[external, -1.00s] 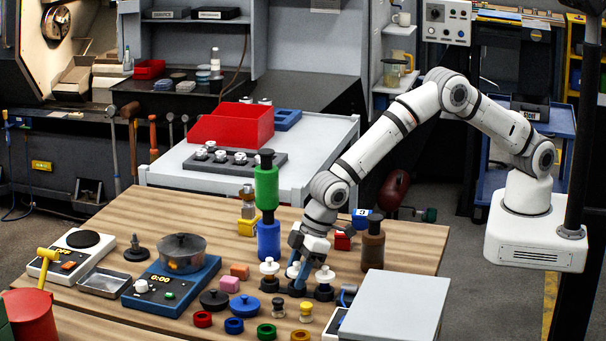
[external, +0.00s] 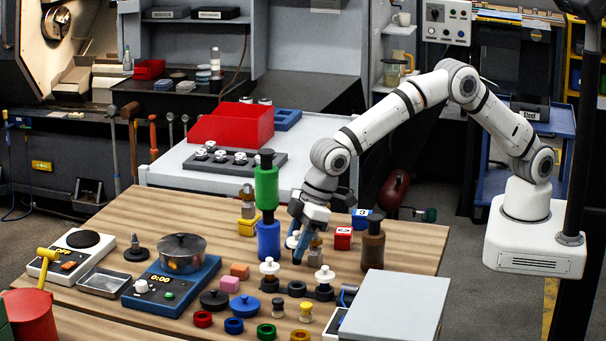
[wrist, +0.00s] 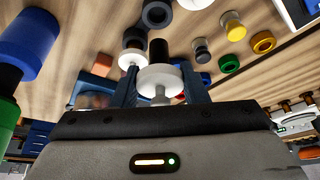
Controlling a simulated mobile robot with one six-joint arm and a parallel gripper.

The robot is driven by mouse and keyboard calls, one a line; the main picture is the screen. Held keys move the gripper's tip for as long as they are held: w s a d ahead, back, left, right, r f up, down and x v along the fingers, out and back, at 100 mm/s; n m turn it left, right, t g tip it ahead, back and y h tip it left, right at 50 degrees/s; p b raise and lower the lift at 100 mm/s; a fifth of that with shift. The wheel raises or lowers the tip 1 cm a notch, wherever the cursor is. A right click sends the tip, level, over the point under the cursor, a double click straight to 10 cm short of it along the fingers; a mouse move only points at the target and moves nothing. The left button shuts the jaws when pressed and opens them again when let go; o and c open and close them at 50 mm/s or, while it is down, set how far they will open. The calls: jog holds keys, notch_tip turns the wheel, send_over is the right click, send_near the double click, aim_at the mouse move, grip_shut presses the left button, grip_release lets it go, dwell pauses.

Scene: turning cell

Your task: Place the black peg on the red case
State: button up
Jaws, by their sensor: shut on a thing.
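The black peg is a black stem (wrist: 158,50) with a white disc and knob (wrist: 160,80). In the external view, its white part (external: 292,240) shows at my gripper (external: 305,248). My gripper's blue fingers (wrist: 160,88) are shut on the peg, which is held up above the table. The red case (external: 343,238) is a small red block with a white label, on the table just right of my gripper and apart from it. I cannot make out the case in the wrist view.
An emptied black ring holder (external: 297,288) stands between two white-topped pegs (external: 270,270) (external: 324,278). A green-and-blue stack (external: 267,200) is close left of my gripper. A brown bottle (external: 373,245) and a blue case (external: 362,216) flank the red case.

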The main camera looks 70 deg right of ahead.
notch_tip(320, 180, up, 2)
jog(key=shift+w+d+r, duration=0.1)
jog(key=shift+d+r, duration=0.1)
jog(key=shift+m+t+h, duration=0.3)
jog(key=shift+m, duration=0.5)
jog(key=d+r, duration=0.1)
jog(key=d, duration=0.3)
jog(key=d+r+b, duration=0.1)
jog(key=d, duration=0.4)
jog(key=d+r+b, duration=0.1)
jog(key=d, duration=0.4)
jog(key=shift+d+r, duration=0.15)
jog(key=shift+r, duration=0.05)
jog(key=s+d+m+b, duration=0.1)
jog(key=s+d, duration=0.3)
jog(key=d, duration=0.7)
jog(key=p, duration=0.1)
send_over(343, 230)
notch_tip(343, 230, down, 9)
jog(key=shift+s+f, duration=0.1)
